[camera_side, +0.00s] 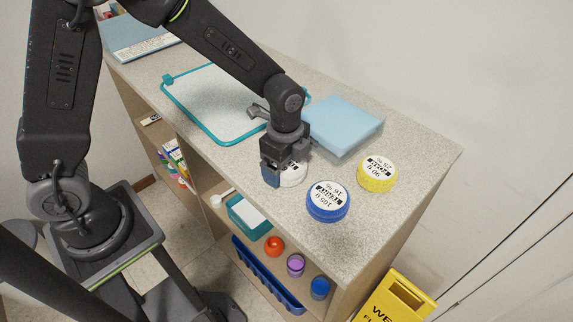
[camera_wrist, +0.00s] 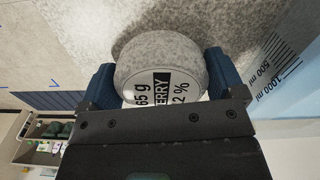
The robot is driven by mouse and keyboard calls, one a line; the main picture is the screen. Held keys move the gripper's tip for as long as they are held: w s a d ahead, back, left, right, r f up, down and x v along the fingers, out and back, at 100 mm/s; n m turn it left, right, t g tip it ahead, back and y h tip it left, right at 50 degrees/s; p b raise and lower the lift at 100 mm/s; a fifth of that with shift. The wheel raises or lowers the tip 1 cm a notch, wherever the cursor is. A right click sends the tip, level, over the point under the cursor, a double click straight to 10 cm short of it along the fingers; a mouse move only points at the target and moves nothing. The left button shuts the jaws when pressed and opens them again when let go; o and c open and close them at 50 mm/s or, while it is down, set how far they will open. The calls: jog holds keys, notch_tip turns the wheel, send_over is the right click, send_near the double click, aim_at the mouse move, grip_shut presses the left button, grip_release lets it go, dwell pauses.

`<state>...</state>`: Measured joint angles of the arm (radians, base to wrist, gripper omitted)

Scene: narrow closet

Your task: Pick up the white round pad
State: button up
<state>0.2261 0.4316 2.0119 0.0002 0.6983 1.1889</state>
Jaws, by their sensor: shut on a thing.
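The white round pad (camera_side: 293,175) is a short white-grey jar-like disc with black print on its label. It is at the middle of the counter, at the front edge, partly hidden by my gripper (camera_side: 283,171). In the wrist view the pad (camera_wrist: 158,62) lies between the two blue fingers of my gripper (camera_wrist: 158,80), which are shut on its sides. The lower part of its label is hidden behind the gripper body. In the side view the pad appears at counter level; I cannot tell whether it touches the surface.
A blue tub (camera_side: 328,201) and a yellow tub (camera_side: 377,174) stand just right of the pad. A light blue box (camera_side: 343,124) lies behind it. A teal-rimmed board (camera_side: 222,143) lies to the left. The counter (camera_side: 408,205) is bare at its right end. Shelves below hold small items.

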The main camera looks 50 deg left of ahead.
jog(key=shift+r, duration=0.45)
jog(key=r, duration=0.3)
jog(key=shift+a+r, duration=0.35)
jog(key=shift+r, duration=0.05)
jog(key=s+a+r, duration=0.2)
jog(key=a+r, duration=0.4)
jog(key=a, duration=0.4)
jog(key=w+d, duration=0.1)
jog(key=w, duration=0.2)
jog(key=w+d+r, duration=0.1)
jog(key=w, duration=0.3)
jog(key=w+d+r, duration=0.1)
jog(key=w, duration=0.3)
jog(key=shift+w+d+r, duration=0.1)
jog(key=shift+w+r, duration=0.15)
jog(key=w+d, duration=0.6)
jog(key=w, duration=0.2)
jog(key=shift+w+f, duration=0.15)
jog(key=shift+f, duration=5.6)
